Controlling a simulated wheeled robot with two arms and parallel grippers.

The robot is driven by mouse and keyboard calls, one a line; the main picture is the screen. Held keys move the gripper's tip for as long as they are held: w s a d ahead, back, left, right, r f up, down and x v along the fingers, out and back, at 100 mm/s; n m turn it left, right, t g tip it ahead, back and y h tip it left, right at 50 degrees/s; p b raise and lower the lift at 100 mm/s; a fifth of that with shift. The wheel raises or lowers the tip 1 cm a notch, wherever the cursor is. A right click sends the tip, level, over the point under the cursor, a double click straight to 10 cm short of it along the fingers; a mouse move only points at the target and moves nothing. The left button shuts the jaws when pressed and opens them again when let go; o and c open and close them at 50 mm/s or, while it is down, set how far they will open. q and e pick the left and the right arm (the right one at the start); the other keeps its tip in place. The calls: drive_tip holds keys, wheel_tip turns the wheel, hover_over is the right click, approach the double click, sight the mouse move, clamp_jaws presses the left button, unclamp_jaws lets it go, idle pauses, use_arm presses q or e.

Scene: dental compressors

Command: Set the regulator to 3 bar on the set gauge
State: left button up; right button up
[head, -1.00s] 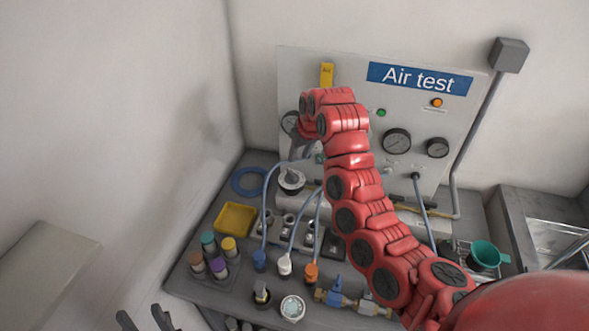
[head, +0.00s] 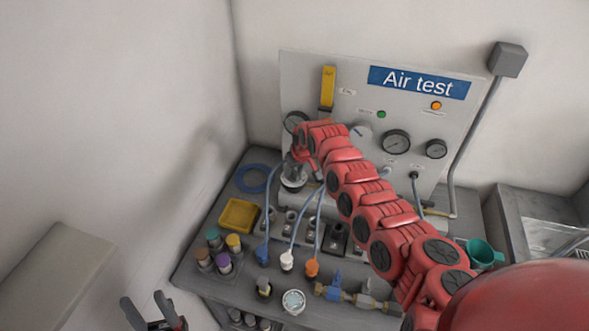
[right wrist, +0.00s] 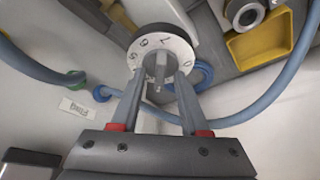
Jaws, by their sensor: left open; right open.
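The regulator knob shows in the right wrist view (right wrist: 160,68) as a grey grip bar on a white numbered ring. Two more gauges, a larger (head: 396,142) and a smaller (head: 436,149), are further right; no reading is legible. My left gripper (head: 145,302) is open and empty at lower left.
The Air test panel (head: 460,110) carries a yellow lever (head: 328,87), a green and an orange light. A yellow tray (head: 239,215), coloured caps, fittings and a teal cup (head: 482,252) crowd the bench.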

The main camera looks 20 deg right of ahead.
clamp_jaws()
